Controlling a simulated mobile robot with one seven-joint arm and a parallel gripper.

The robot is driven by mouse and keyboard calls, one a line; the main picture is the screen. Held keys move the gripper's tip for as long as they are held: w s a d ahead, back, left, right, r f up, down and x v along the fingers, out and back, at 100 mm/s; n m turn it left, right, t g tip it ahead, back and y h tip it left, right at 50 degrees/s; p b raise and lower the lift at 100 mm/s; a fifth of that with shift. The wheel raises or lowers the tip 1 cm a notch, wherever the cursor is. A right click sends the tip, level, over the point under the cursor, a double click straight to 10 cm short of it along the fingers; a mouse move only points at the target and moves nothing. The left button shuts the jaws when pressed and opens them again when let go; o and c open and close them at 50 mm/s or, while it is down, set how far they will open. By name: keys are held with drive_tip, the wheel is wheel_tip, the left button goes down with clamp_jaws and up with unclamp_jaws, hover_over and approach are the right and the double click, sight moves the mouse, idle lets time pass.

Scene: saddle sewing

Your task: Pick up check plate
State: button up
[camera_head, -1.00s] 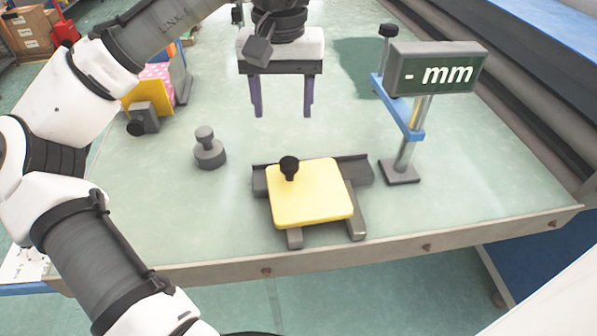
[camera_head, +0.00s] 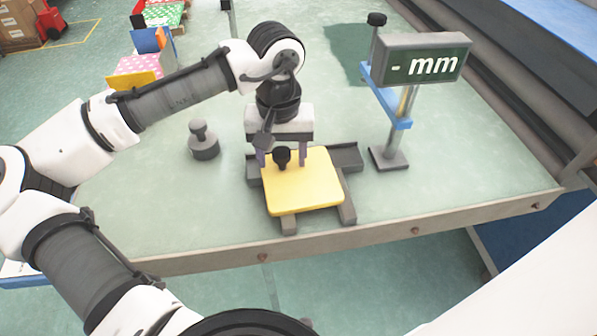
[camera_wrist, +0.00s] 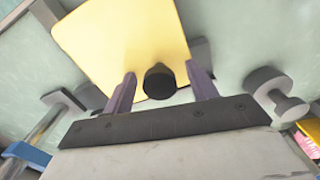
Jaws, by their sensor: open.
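The check plate (camera_head: 308,187) is a flat yellow square with a black knob (camera_head: 282,155) near its far left edge. It lies on a dark grey stand (camera_head: 345,160) near the table's front edge. My gripper (camera_head: 282,163) is open, pointing down at the plate's far side, with one purple finger on each side of the knob as seen from the head. In the wrist view, the knob (camera_wrist: 160,80) shows between the two spread fingers (camera_wrist: 163,84), clear of both. The yellow plate (camera_wrist: 125,40) extends beyond them. I cannot tell exactly how far the fingertips are above the plate.
A measuring post with a "- mm" display (camera_head: 425,62) and blue arm (camera_head: 385,97) stands to the right. A grey knobbed weight (camera_head: 203,142) stands to the left. Pink and yellow boxes (camera_head: 137,68) are at the back left. The table (camera_head: 430,195) is clear at front right.

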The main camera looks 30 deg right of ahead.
clamp_jaws()
idle(0.4)
